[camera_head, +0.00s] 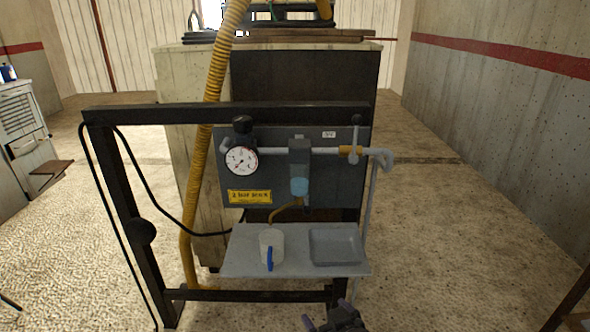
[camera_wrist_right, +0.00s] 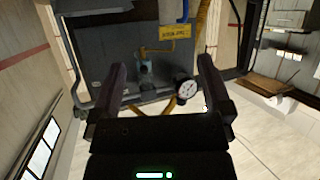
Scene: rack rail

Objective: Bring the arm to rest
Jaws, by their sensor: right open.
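My right gripper (camera_head: 330,317) shows only in part at the bottom edge of the head view, in front of and below the shelf. In the right wrist view its two dark fingers (camera_wrist_right: 162,78) stand wide apart with nothing between their tips. It is clear of the rack (camera_head: 230,113). My left gripper is in neither view.
The rack holds a panel with a round gauge (camera_head: 241,160), a pipe and a yellow label (camera_head: 250,197). Its shelf (camera_head: 236,262) bears a white cup (camera_head: 271,243) with a blue handle and a grey tray (camera_head: 334,261). Open floor (camera_head: 455,230) lies to the right.

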